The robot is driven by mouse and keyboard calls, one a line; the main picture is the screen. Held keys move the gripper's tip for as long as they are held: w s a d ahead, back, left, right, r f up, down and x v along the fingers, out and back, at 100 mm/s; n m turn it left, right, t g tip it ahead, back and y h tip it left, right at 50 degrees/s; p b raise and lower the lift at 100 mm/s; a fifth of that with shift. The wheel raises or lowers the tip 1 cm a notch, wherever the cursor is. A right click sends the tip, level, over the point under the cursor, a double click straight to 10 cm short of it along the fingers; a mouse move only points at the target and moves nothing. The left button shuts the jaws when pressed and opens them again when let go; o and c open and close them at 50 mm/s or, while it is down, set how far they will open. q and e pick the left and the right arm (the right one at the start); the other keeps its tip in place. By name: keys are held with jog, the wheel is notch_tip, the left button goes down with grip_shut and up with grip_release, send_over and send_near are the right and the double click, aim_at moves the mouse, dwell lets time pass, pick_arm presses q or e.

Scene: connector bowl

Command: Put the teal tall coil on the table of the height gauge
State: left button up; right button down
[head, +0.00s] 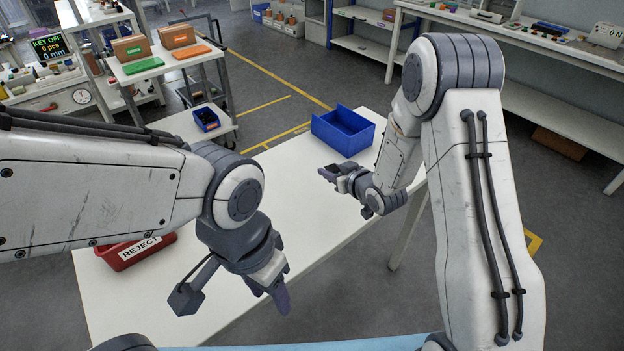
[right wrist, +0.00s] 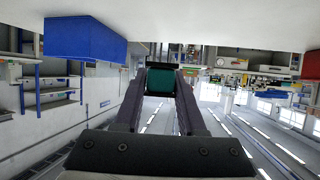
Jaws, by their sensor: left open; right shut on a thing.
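My right gripper (head: 328,172) is above the white table, near the blue bin. In the right wrist view, the right gripper (right wrist: 160,92) is shut on a teal piece (right wrist: 157,102) between its fingertips, matching the teal tall coil in colour. Its coil shape is too small to make out, and in the head view I cannot make it out. My left gripper (head: 277,290) is open over the near part of the white table, pointing down, with nothing seen in it. I cannot pick out the height gauge for certain in either view.
The white table (head: 310,228) is mostly bare. A blue bin (head: 343,131) stands at its far end, also in the right wrist view (right wrist: 85,38). A red REJECT bin (head: 135,250) is at left.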

jog(key=s+d+r+m+t+h, duration=0.1)
jog(key=s+d+r+m+h, duration=0.4)
jog(key=d, duration=0.4)
jog(key=shift+d, duration=0.25)
jog(key=shift+a, duration=0.1)
dwell(0.8)
